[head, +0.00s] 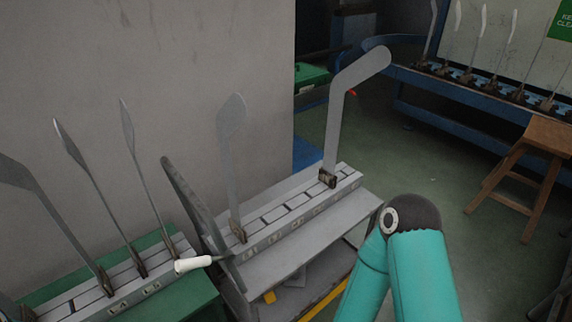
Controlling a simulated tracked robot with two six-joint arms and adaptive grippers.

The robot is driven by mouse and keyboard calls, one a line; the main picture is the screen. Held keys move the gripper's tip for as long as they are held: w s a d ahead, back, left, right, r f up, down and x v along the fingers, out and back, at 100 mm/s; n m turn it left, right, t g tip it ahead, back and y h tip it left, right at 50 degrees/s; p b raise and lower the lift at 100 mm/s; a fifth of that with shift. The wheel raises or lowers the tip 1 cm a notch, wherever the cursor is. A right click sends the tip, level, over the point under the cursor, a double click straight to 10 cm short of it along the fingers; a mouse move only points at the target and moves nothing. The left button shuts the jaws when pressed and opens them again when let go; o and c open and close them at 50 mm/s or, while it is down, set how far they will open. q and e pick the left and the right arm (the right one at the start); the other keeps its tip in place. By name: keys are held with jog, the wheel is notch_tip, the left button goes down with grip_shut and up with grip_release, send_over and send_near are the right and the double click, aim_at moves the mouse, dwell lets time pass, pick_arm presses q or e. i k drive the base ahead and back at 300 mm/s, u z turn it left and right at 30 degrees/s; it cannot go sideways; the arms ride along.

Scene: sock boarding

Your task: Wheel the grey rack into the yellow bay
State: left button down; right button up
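The grey rack (292,262) stands in the middle of the head view, beside the grey wall. Its top holds a slotted rail with two upright grey sock boards: a thin one (232,150) and a bent, foot-shaped one (340,110). A dark grey upright bar (195,207) rises at its left end. A white handle (193,264) points left from that end. A yellow strip (328,301) shows low beside the rack; I cannot tell whether it marks the bay. My teal arm comes up from the bottom, right of the rack. Neither gripper is in view.
A green bench (190,299) with several boards stands close on the left. The grey wall (140,60) runs behind. A wooden stool (532,160) and a blue bench (445,83) with boards stand right. Green floor (430,155) between is open.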

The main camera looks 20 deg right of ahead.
aim_at(299, 220)
jog(key=z, duration=0.05)
jog(key=k, duration=0.95)
jog(key=z, duration=0.35)
jog(key=i, duration=1.4)
jog(key=u, duration=0.9)
